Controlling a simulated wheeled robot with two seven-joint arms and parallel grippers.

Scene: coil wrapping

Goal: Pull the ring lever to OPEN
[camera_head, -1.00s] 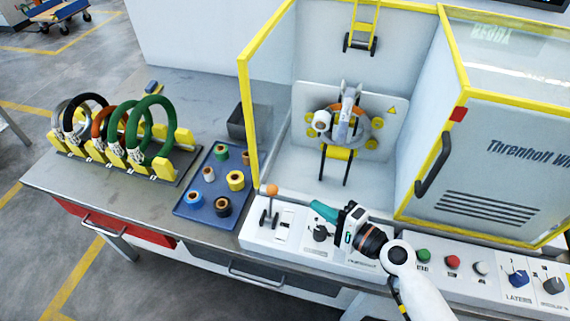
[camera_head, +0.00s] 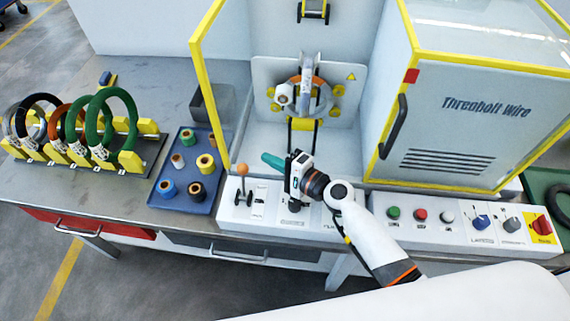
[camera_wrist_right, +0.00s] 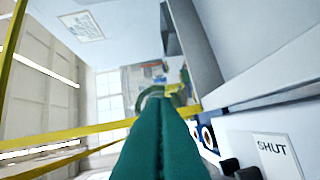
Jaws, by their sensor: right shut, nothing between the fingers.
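The ring lever has an orange ball knob (camera_head: 242,171) on a dark stem and stands roughly upright at the left end of the white control panel (camera_head: 345,214). A small label plate is beside it. My right gripper (camera_head: 266,157) has teal fingers. It is shut and empty, a little right of the knob and apparently apart from it. In the right wrist view its closed fingers (camera_wrist_right: 157,130) point away from the camera. A plate reading SHUT (camera_wrist_right: 280,156) is at the lower right there. The knob cannot be made out in that view. My left gripper is out of view.
Behind the panel is the yellow-framed winding machine (camera_head: 440,90) with a ring-shaped coil inside. A blue tray of spools (camera_head: 186,180) lies left of the lever, and a rack of coils (camera_head: 75,130) stands farther left. Buttons and knobs line the panel's right.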

